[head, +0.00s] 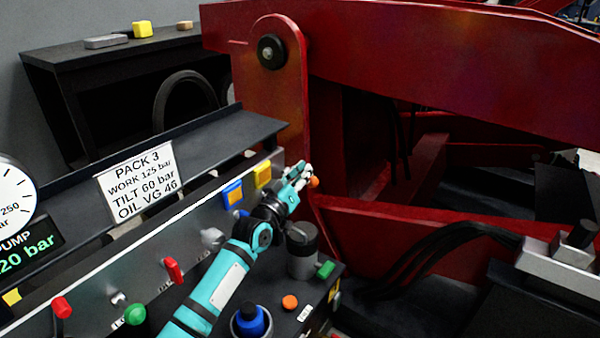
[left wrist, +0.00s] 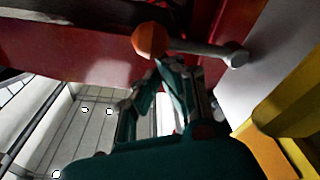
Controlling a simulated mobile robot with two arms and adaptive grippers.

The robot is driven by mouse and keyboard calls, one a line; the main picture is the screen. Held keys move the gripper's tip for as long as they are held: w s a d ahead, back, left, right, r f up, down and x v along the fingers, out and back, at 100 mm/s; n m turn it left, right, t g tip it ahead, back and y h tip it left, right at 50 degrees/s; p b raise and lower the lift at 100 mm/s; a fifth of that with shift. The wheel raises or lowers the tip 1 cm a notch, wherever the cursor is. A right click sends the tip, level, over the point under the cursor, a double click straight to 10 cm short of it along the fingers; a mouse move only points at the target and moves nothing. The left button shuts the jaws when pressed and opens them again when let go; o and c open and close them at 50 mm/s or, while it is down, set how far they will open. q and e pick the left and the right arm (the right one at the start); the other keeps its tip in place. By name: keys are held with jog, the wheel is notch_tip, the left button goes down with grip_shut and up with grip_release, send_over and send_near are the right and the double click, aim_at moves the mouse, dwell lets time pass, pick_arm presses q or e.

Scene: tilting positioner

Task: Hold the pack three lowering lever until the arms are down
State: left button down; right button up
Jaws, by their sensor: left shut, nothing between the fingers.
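My left gripper (head: 302,180) is shut with nothing between its fingers, at the far end of the panel. An orange ball knob (head: 313,182) shows just beyond its fingertips. In the left wrist view the knob (left wrist: 149,40) sits on a grey lever rod that runs right to a pivot on a light panel. The fingertips (left wrist: 158,78) are close below the knob; I cannot tell if they touch it. A white sign (head: 140,181) reads PACK 3. The large red arm (head: 430,62) slopes slightly down to the right. My right gripper is not in view.
The grey panel (head: 190,230) carries red and green knobs, a yellow block (head: 262,174) and a blue-orange block (head: 232,193). A dark cylinder (head: 302,250), an orange button (head: 290,302) and a blue knob (head: 252,320) stand near my left arm. Black hoses (head: 430,250) lie right.

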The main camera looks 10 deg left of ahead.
aim_at(307, 184)
pick_arm(q)
jog(key=shift+s+d+f+m+h+b, duration=0.1)
jog(key=shift+d+f+m+b, duration=0.1)
jog(key=shift+f+m, duration=0.45)
jog(key=shift+s+d+f+m+h+b, duration=0.1)
jog(key=shift+f+m+b, duration=0.1)
jog(key=shift+f+m, duration=0.4)
jog(key=shift+d+f+m+h+b, duration=0.1)
jog(key=shift+f+m+b, duration=0.1)
jog(key=shift+f+m, duration=0.45)
dwell(6.1)
